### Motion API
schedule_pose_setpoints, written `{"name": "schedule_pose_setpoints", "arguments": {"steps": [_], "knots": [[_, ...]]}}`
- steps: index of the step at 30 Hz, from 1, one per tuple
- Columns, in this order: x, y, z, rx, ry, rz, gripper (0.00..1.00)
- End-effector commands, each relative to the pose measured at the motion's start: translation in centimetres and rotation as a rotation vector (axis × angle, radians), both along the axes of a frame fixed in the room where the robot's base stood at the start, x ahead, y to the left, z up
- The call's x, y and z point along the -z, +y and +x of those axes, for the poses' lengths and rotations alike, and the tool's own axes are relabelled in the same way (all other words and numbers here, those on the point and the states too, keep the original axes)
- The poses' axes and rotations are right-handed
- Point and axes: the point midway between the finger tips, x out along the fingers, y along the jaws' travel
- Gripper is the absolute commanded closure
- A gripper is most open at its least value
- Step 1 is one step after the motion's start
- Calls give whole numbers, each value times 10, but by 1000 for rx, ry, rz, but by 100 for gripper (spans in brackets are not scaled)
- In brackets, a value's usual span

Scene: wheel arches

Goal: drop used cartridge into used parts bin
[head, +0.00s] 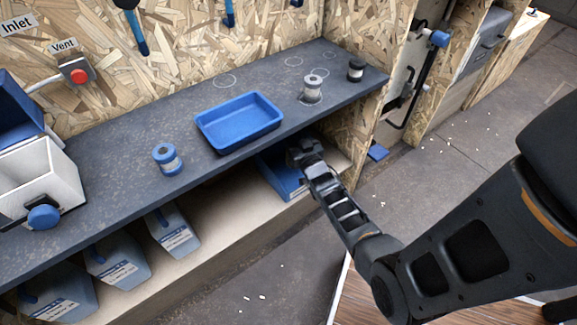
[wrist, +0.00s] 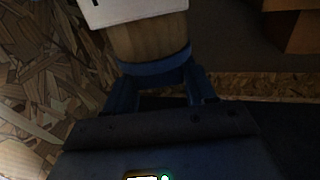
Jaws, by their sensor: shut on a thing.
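My gripper (head: 304,153) is at the front edge of the bench, by the opening above the lower shelf. In the wrist view my gripper (wrist: 160,90) is shut on a used cartridge (wrist: 150,40), which has a tan body, a blue band and a white part cut off at the top. The held cartridge is not clearly visible in the head view. A blue bin (head: 277,180) stands on the lower shelf under the bench, just below and left of my gripper. The bench edge and my arm hide part of it, and no label on it can be read.
On the bench stand an empty blue tray (head: 238,140), a blue-and-white cartridge (head: 167,160), a grey-and-white cartridge (head: 312,90) and a black one (head: 356,70). Several grey-blue containers (head: 172,231) sit on the lower shelf at left. A wooden side panel (head: 370,125) closes the right end.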

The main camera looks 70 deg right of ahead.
Motion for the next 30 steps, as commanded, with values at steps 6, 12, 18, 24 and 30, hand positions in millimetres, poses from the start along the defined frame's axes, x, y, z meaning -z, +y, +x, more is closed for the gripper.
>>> {"name": "schedule_pose_setpoints", "arguments": {"steps": [6,12,18,24,30], "knots": [[-1,0,0,0,-1,-1,34],[-1,0,0,0,-1,-1,15],[0,0,0,0,1,1,15],[-1,10,-9,0,0,3,15],[-2,35,-31,-1,1,2,15]]}}
